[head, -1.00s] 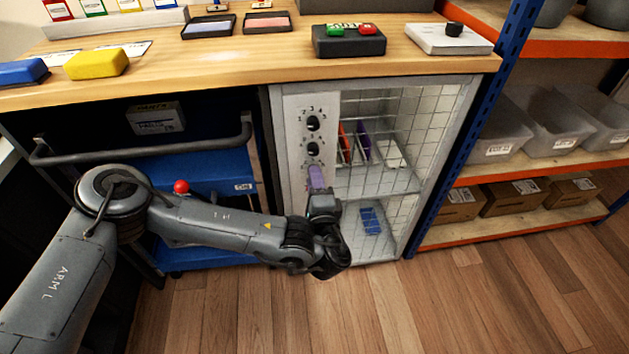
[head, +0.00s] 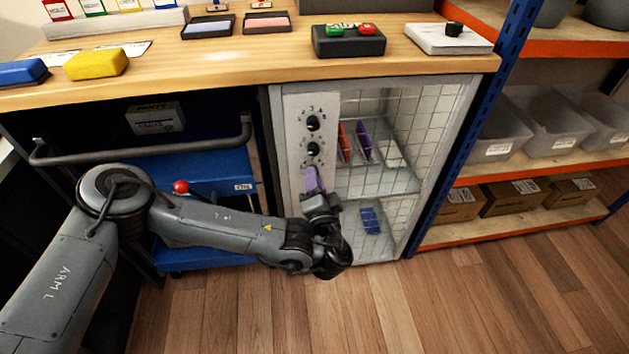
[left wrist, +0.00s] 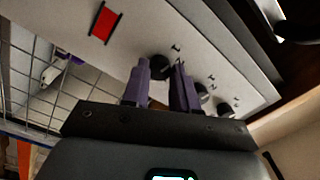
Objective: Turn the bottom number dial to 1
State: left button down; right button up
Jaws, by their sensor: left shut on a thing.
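A pale dial panel (head: 297,110) is on the left side of a wire-mesh cabinet under the workbench. The top dial (head: 312,123) and the middle dial (head: 313,149) are black and uncovered. My left gripper (head: 312,178) has purple fingers and covers the bottom dial in the head view. In the left wrist view, the black bottom dial (left wrist: 160,68) sits between the fingertips of the left gripper (left wrist: 161,72), which is shut on it. The number its pointer faces cannot be read. My right gripper is not in view.
The mesh cabinet door (head: 400,140) is right of the panel, with phone-like items on shelves behind it. A blue cart (head: 210,188) with a dark rail stands left. A red patch with black edges (left wrist: 104,22) is on the panel beyond the bottom dial.

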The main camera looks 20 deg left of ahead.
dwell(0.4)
pick_arm(q)
jog(key=c, duration=0.9)
grip_release()
jog(key=p+v, duration=1)
jog(key=p, duration=0.5)
jog(key=shift+s+d, duration=0.25)
jog(key=shift+s, duration=0.1)
